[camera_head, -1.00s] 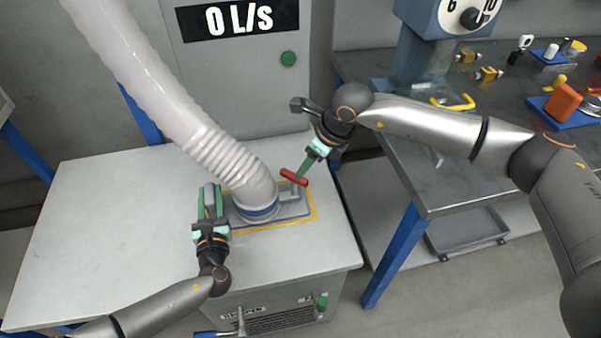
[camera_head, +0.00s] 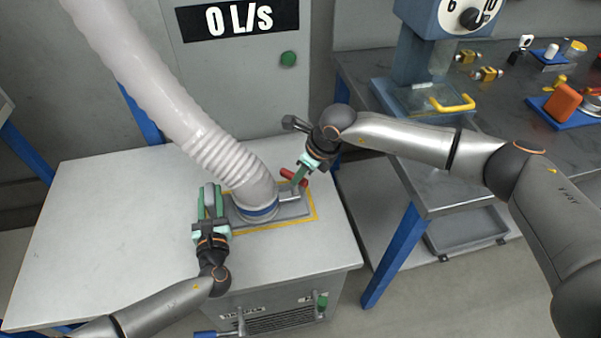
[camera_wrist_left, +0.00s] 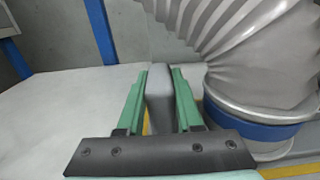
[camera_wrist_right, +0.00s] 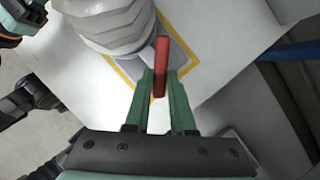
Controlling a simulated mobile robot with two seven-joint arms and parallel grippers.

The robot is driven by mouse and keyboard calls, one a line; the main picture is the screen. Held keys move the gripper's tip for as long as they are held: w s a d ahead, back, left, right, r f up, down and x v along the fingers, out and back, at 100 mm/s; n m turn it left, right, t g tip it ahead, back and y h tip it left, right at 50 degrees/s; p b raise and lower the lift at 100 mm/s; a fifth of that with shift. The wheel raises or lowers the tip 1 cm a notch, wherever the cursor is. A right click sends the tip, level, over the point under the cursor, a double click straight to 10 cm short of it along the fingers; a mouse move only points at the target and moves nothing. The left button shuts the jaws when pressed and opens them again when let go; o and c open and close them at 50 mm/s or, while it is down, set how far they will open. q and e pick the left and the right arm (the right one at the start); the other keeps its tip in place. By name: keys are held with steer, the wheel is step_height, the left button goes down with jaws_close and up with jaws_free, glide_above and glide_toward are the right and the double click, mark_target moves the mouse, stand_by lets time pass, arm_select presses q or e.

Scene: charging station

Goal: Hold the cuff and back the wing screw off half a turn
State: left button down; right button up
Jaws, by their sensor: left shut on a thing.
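The grey hose ends in a cuff (camera_head: 257,211) with a blue band, seated on a grey plate on the bench. The cuff also shows in the left wrist view (camera_wrist_left: 255,125). My left gripper (camera_head: 210,200) is shut on an upright grey grip (camera_wrist_left: 159,95) at the cuff's left side. The red wing screw (camera_head: 288,175) is at the cuff's right side. My right gripper (camera_head: 299,180) is at it, fingers open. In the right wrist view, the near end of the red wing (camera_wrist_right: 161,65) lies between the green fingers; I cannot tell whether they touch it.
The ribbed hose (camera_head: 165,85) rises to the upper left. A yellow outline (camera_head: 317,208) surrounds the plate. The bench top (camera_head: 110,220) is clear at left. A dark workbench (camera_head: 440,180) with tools stands at right. A panel behind reads 0 L/S (camera_head: 238,18).

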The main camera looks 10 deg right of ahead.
jaws_close()
steer(key=shift+w+d+n, duration=0.1)
steer(key=shift+n, duration=0.2)
steer(key=n, duration=0.1)
steer(key=n+g, duration=0.1)
steer(key=n, duration=0.1)
steer(key=shift+w+d+n+y, duration=0.15)
steer(key=shift+w+n+y, duration=0.1)
steer(key=shift+n+y, duration=0.15)
steer(key=n+g, duration=0.1)
steer(key=n, duration=0.2)
steer(key=w+n+g, duration=0.1)
steer(key=n, duration=0.2)
steer(key=n+g, duration=0.1)
steer(key=n, duration=0.2)
steer(key=shift+w+g, duration=0.3)
steer(key=shift+g, duration=0.1)
steer(key=shift+n, duration=0.4)
